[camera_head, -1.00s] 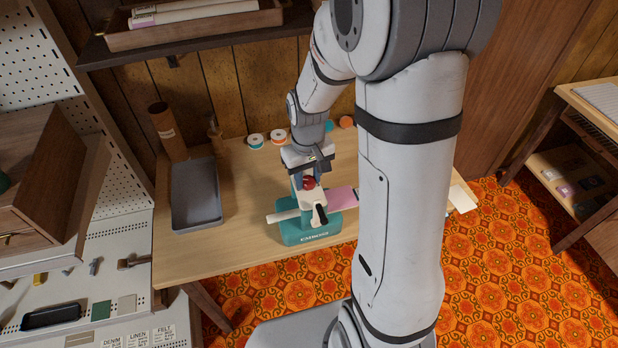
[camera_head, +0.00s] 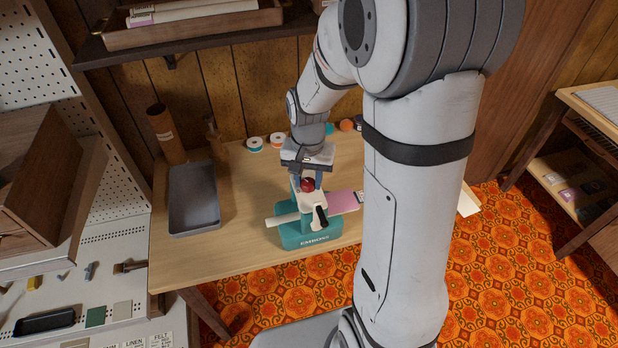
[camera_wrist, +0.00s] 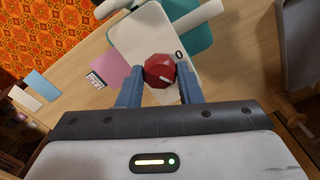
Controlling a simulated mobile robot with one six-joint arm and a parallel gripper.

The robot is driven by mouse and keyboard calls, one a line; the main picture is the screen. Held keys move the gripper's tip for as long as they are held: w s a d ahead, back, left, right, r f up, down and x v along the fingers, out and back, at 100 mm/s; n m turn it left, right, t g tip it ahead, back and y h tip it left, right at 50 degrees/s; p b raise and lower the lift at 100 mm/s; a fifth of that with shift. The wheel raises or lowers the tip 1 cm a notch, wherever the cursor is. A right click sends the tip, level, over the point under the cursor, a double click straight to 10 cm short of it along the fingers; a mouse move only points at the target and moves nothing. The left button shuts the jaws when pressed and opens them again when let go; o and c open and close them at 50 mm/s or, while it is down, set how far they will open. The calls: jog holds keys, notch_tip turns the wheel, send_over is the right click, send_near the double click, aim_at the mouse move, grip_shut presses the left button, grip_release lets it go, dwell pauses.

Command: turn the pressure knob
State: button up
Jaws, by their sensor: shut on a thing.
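The red pressure knob (camera_wrist: 159,71) sits on the cream top of the teal machine (camera_wrist: 203,35), with a pale line on its face and a "0" mark beside it. The knob also shows in the head view (camera_head: 307,185), on the machine (camera_head: 303,238) standing on the wooden table. My gripper (camera_wrist: 158,86) is over the knob, with one blue-grey finger on each side, shut on it. In the head view my gripper (camera_head: 307,180) points down at the knob from above. The finger contact itself is partly hidden in the head view.
A pink cloth piece (camera_head: 342,203) lies right of the machine. A grey tray (camera_head: 194,198) and a brown cylinder (camera_head: 166,133) stand at the table's left. Several thread spools (camera_head: 277,139) line the back. The front left of the table (camera_head: 215,258) is clear.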

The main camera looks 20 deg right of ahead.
aim_at(308, 182)
dwell(0.4)
jog(key=o, duration=1)
notch_tip(308, 182, up, 8)
jog(key=shift+f, duration=0.1)
